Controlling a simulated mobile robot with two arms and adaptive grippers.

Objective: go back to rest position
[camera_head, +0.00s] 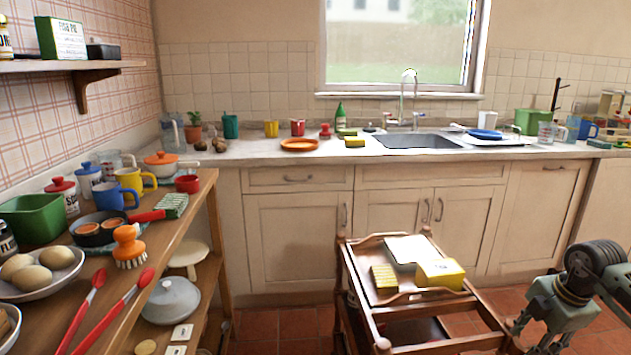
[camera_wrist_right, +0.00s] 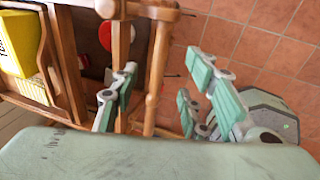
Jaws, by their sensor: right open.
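My right gripper (camera_head: 537,338) is at the lower right of the head view, just right of the wooden trolley (camera_head: 436,348). Its lower part runs out of the picture. In the right wrist view my right gripper (camera_wrist_right: 160,105) has its green fingers spread apart with nothing held between them. The trolley's wooden rails (camera_wrist_right: 157,60) show behind and beside the fingers, and I cannot tell whether they touch. Red floor tiles show to the right. My left gripper is not in view.
The trolley carries a yellow box (camera_head: 440,273), a yellow sponge (camera_head: 384,277) and a white sheet (camera_head: 411,250). A crowded wooden shelf unit (camera_head: 185,225) stands at the left. The counter with the sink (camera_head: 420,141) runs along the back. Some tiled floor (camera_head: 280,325) is clear between shelf and trolley.

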